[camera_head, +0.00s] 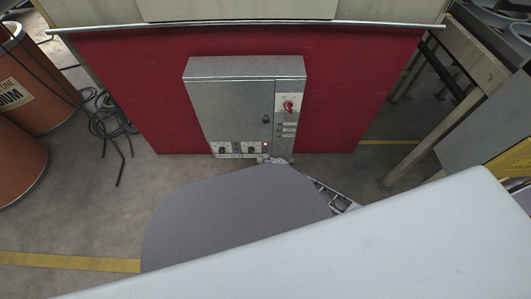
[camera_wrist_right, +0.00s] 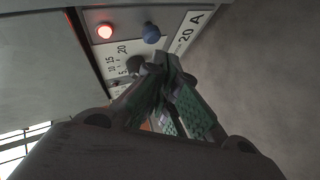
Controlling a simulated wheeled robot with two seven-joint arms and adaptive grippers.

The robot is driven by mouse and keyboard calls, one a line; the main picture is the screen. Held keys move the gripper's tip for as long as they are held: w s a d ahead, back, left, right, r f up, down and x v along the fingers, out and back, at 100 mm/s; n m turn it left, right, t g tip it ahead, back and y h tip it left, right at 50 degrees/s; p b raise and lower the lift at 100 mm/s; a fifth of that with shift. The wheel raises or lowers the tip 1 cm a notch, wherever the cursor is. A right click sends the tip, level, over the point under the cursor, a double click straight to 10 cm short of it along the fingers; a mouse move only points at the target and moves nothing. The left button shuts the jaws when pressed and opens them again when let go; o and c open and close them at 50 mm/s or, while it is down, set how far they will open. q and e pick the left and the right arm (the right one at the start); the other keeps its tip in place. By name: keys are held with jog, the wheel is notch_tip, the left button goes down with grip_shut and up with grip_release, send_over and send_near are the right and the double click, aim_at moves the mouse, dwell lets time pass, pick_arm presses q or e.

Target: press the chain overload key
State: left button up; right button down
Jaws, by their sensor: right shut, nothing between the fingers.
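A grey metal control box (camera_head: 235,105) is mounted on a red panel, with knobs and small keys along its lower edge. My right gripper (camera_head: 266,160) is at the box's lower right edge, mostly hidden behind my arm. In the wrist view, the right gripper's fingers (camera_wrist_right: 168,72) are shut with nothing between them. Their tips are close to a black knob (camera_wrist_right: 136,66) with a number scale. A blue key (camera_wrist_right: 151,33) and a lit red lamp (camera_wrist_right: 104,31) sit beyond the tips. No label naming the chain overload key is readable. My left gripper is out of view.
A red rotary switch (camera_head: 288,106) is on the box's right strip. The red panel (camera_head: 350,90) surrounds the box. Orange drums (camera_head: 30,90) and coiled black cable (camera_head: 105,117) are at the left. A wooden frame (camera_head: 440,125) stands at the right.

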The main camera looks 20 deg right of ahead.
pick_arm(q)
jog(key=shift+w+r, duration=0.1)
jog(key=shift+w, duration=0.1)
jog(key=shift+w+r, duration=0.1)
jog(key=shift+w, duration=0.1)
pick_arm(e)
jog(key=shift+w, duration=0.1)
jog(key=shift+w, duration=0.1)
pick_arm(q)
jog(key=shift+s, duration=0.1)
pick_arm(e)
jog(key=shift+w+d, duration=0.1)
jog(key=shift+w, duration=0.05)
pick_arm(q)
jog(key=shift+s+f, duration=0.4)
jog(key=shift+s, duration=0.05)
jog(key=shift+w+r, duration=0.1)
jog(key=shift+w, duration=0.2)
pick_arm(e)
jog(key=shift+w, duration=0.15)
